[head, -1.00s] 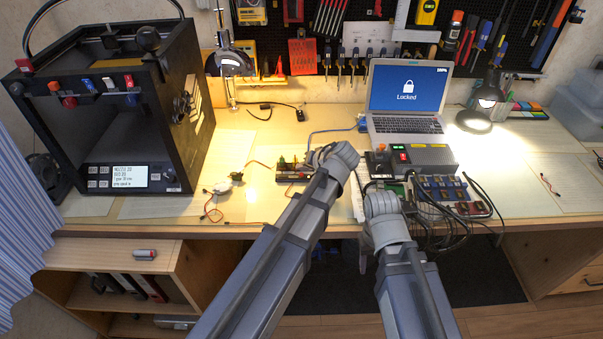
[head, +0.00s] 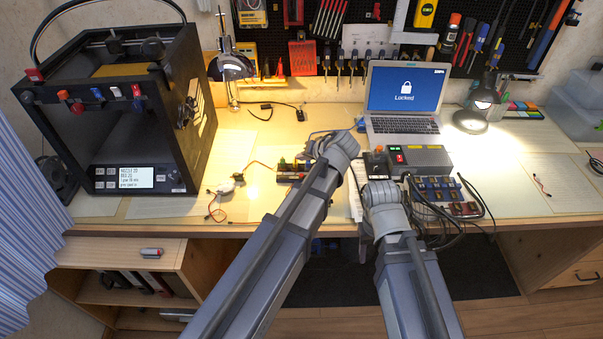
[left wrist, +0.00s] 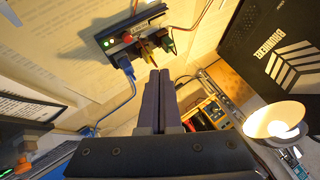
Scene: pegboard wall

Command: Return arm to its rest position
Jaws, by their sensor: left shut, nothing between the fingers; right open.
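My left arm reaches up from the bottom of the head view to a grey joint over the workbench (head: 470,196); its gripper is hidden there behind the arm. In the left wrist view my left gripper (left wrist: 158,75) has its two dark fingers pressed together with nothing between them. A small dark circuit board with a blue plug and coloured leads (left wrist: 130,32) shows beyond the fingertips; I cannot tell whether they touch. My right arm stands beside the left one, its grey joint near the bench's front edge. Its gripper does not show in either view.
A black 3D printer (head: 130,110) stands at the left. A laptop (head: 407,92) marked "Locked" and a lit lamp (head: 472,120) are at the back. A grey box with buttons (head: 425,158) and a cabled rack (head: 445,195) are beside my right arm. The right side has free room.

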